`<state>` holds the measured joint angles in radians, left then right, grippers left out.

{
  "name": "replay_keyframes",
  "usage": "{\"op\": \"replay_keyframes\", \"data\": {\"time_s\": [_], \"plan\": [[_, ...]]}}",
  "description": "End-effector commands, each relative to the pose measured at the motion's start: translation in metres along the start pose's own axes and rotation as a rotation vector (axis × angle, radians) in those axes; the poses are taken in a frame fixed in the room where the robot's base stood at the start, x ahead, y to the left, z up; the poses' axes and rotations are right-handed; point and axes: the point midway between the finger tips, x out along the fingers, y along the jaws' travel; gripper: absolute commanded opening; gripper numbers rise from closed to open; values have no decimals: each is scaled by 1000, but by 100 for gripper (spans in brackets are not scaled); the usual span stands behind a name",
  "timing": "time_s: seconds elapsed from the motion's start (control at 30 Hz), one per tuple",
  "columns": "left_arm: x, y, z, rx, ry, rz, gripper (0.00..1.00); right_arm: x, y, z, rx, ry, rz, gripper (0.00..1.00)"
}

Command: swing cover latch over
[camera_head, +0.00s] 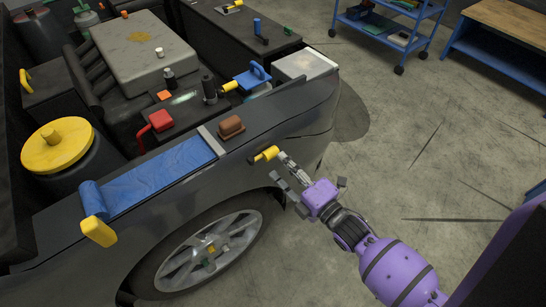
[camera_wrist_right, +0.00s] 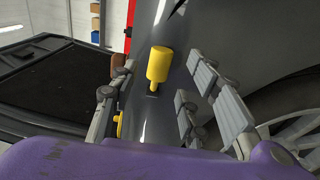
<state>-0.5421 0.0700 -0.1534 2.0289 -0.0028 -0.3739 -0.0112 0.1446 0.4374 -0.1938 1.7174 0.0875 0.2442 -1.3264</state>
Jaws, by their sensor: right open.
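A yellow latch handle (camera_head: 264,154) sits on the dark car fender, at the near edge beside the wheel arch. My right gripper (camera_head: 284,170) is open just to its right, with its fingers pointing towards it. In the right wrist view the yellow handle (camera_wrist_right: 159,64) stands on a thin stem in the gap between the spread fingers (camera_wrist_right: 158,88); the jaws are not closed on it. My left gripper is out of view.
A brown block (camera_head: 231,126) rests on the fender just above the handle. The open engine bay holds a grey engine cover (camera_head: 143,50), a yellow cap (camera_head: 57,146) and a red part (camera_head: 160,120). The wheel (camera_head: 207,250) is below. Bare floor lies to the right.

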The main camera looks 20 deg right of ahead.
Motion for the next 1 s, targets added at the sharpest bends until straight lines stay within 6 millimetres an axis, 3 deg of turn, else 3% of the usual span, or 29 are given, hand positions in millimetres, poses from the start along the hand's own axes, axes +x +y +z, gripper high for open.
{"op": "replay_keyframes", "data": {"time_s": [0.1, 0.3, 0.67, 1.0], "plan": [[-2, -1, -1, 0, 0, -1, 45, 22, 2, -1, 2, 1, 4, 42], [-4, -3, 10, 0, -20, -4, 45, 44, 0, -1, 3, 0, 0, 42], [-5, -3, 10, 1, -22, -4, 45, 50, -1, -1, 4, 0, -2, 42], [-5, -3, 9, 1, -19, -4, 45, 50, -1, -1, 4, 0, -2, 0]]}}
